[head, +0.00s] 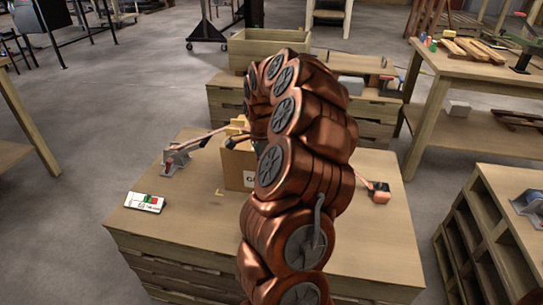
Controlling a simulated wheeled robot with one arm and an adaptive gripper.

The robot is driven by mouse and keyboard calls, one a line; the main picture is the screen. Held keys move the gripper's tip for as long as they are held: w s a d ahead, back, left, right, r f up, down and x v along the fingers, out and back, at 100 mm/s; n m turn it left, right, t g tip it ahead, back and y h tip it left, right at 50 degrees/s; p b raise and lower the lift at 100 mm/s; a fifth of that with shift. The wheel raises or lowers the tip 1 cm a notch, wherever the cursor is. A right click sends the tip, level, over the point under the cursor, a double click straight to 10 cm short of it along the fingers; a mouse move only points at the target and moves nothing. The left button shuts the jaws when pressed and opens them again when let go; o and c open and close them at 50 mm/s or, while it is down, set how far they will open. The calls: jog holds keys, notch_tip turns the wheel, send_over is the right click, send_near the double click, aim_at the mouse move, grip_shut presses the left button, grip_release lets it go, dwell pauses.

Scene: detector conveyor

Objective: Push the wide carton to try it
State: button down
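A brown carton (236,168) stands on the wooden workbench (195,225), left of my copper-coloured arm. Part of a dark printed letter shows on its front face. My arm hides its right side, so I cannot tell its full width. Yellowish pieces (238,127) show at its top. My arm rises through the middle of the head view and bends down behind itself. My gripper is hidden behind the arm, so I cannot see whether it touches the carton.
A grey and red device (176,160) with a rod reaching toward the carton stands left of it. An orange-tipped part (378,193) lies to the right. A white panel (145,202) with green and red marks lies front left. A wooden crate (262,48) stands behind.

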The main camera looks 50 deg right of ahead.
jog(key=shift+w+d, duration=0.15)
jog(key=shift+d, duration=0.15)
jog(key=shift+d+r, duration=0.15)
jog(key=shift+d, duration=0.1)
dwell(2.5)
jog(key=shift+a+b, duration=0.15)
jog(key=shift+b, duration=0.25)
notch_tip(320, 180, up, 10)
jog(key=s+a, duration=0.1)
jog(key=a, duration=0.1)
jog(key=shift+a, duration=0.2)
dwell(1.1)
jog(key=shift+s, duration=0.1)
dwell(0.4)
